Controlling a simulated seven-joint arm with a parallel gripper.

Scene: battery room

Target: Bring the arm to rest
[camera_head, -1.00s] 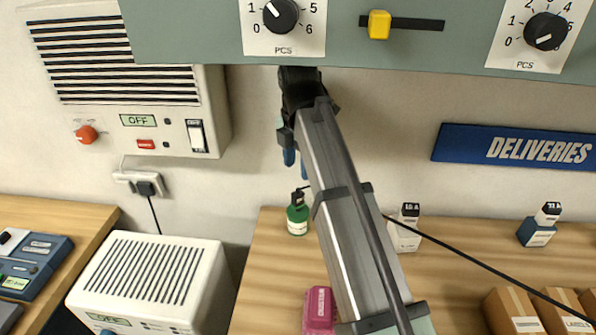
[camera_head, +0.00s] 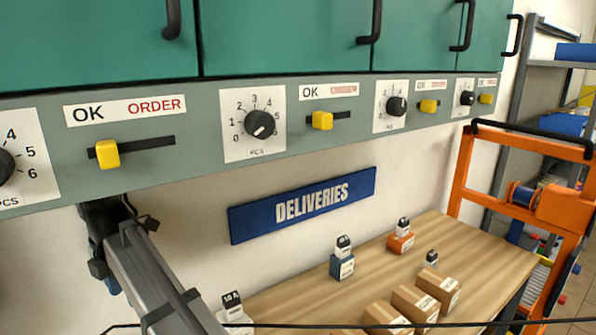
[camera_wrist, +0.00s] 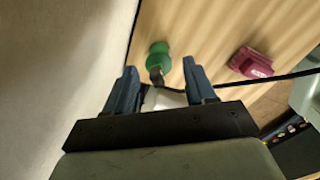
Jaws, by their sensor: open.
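My arm (camera_head: 155,275) shows at the lower left of the head view, reaching up to just below the grey-green panel. A green item (camera_wrist: 158,57) with a dark end shows beyond and between the fingers. A pale patch lies between the fingers; I cannot tell what it is. I see nothing gripped.
The panel (camera_head: 195,165) with dials and yellow sliders runs above the arm. A blue DELIVERIES sign (camera_head: 300,207) hangs on the wall. Cartons (camera_head: 437,288) and small labelled blocks stand on the bench. An orange frame (camera_head: 465,180) stands right. A plum box (camera_wrist: 250,63) and black cable are near the gripper.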

